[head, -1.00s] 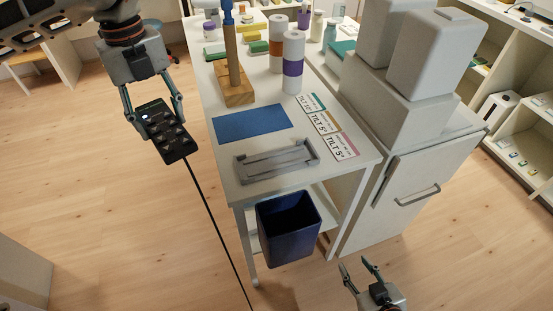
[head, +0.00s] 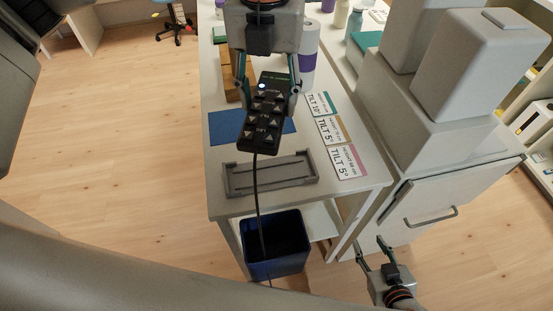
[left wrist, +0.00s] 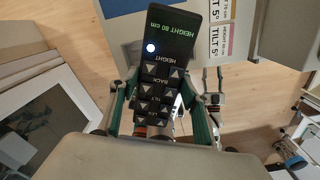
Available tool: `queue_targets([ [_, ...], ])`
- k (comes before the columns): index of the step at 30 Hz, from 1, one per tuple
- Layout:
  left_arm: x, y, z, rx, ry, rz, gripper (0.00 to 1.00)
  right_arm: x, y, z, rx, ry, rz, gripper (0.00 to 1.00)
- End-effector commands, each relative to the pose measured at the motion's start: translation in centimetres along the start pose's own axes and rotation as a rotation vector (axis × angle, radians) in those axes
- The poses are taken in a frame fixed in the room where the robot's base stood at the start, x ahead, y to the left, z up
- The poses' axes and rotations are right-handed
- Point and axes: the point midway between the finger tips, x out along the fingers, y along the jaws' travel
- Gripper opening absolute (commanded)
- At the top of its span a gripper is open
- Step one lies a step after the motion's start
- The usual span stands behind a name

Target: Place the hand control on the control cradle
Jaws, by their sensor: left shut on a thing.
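The hand control (head: 266,112) is a black handset with arrow buttons and a lit white spot. My left gripper (head: 267,92) is shut on it, a finger on each side, and holds it above the table, in front of the blue mat. It also shows in the left wrist view (left wrist: 168,62), where its green display reads "HEIGHT 80 cm". A black cable hangs from its lower end. The control cradle (head: 232,181) is a grey tray at the table's near end, just below the handset in the head view; nothing but the cable crosses it. My right gripper (head: 372,250) is open and empty, low at the right.
A blue mat (head: 222,128) lies behind the cradle. Several tilt cards (head: 348,163) lie to its right. A dark blue bin (head: 285,262) stands below the table's near edge. A white cabinet (head: 420,210) with grey blocks is at the right.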

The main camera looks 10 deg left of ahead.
Motion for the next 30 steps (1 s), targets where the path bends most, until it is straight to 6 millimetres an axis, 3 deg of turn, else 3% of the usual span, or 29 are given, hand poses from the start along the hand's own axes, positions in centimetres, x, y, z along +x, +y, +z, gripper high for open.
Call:
queue_targets([
  [6,5.3,0.0,-0.2,0.001,0.009,0.0,0.21,0.4,-0.8,2.3,0.005,-0.023,-0.01,0.4],
  [16,13.1,0.0,-0.2,0.0,0.007,-0.001,0.21,1.4,-1.1,3.9,0.007,-0.027,-0.01,0.4],
  [30,17.7,0.0,-0.1,0.001,0.005,-0.002,0.21,1.9,-1.1,4.5,0.008,-0.023,-0.009,0.4],
])
